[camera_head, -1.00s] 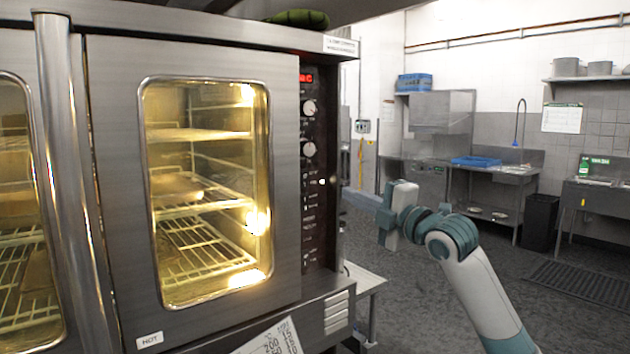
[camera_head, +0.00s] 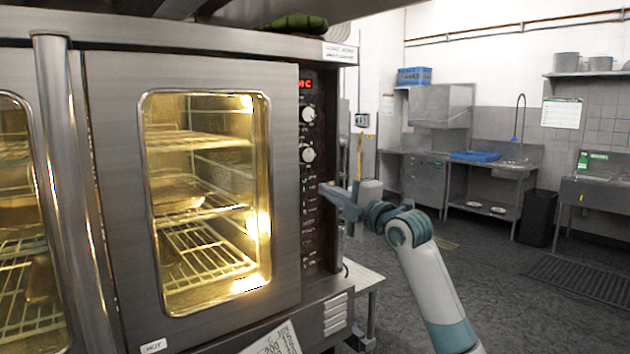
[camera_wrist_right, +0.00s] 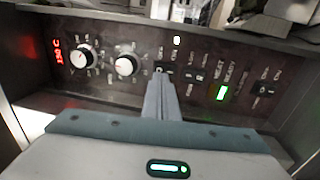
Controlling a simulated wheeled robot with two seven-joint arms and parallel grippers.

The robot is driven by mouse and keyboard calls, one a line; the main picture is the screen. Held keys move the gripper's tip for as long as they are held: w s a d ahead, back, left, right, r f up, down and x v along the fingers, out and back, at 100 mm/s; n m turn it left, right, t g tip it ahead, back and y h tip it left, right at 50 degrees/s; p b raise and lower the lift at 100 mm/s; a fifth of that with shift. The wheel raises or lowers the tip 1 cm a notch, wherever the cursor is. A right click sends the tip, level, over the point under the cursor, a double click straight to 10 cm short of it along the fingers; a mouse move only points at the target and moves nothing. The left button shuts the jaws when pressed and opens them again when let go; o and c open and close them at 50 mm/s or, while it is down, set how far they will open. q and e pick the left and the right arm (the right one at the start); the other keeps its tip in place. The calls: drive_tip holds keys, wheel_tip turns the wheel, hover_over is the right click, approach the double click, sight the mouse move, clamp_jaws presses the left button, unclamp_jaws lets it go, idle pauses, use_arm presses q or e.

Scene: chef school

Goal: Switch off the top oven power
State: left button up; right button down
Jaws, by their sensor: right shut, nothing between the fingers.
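The oven (camera_head: 110,130) fills the left of the head view, with lit windows and shut doors. Its dark control panel (camera_head: 311,225) runs down the right side, with a red display and two round knobs. In the right wrist view the panel (camera_wrist_right: 130,93) shows the red display (camera_wrist_right: 59,50), knobs, several small switches (camera_wrist_right: 190,75) and a lit green light. My right gripper (camera_head: 322,187) is shut and empty, its fingertips at the panel below the lower knob. In the wrist view the fingertips (camera_wrist_right: 160,76) overlap a small switch; contact is unclear. My left gripper is not in view.
A metal side table (camera_head: 365,280) stands right of the oven, below my right arm. Sinks and counters (camera_head: 490,168) with a blue tray (camera_head: 475,156) are at the back. The floor between is mostly open. A green object (camera_head: 297,22) lies on top of the oven.

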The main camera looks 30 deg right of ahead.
sight(306, 180)
drive_tip(key=w, duration=0.1)
drive_tip(key=w+p, duration=0.1)
drive_tip(key=w, duration=0.2)
drive_tip(key=shift+a+r+p, duration=0.25)
drive_tip(key=shift+r+p, duration=0.15)
drive_tip(key=shift+w, duration=0.7)
drive_tip(key=shift+p, duration=0.3)
drive_tip(key=shift+w+r+p, duration=0.15)
drive_tip(key=shift+r+p, duration=0.15)
drive_tip(key=shift+p, duration=0.15)
drive_tip(key=shift+r+g+p, duration=0.4)
drive_tip(key=shift+g+p, duration=0.2)
drive_tip(key=shift+p, duration=0.25)
drive_tip(key=shift+w+a+f+b, duration=0.1)
drive_tip(key=shift+f+b, duration=0.3)
drive_tip(key=shift+f, duration=0.05)
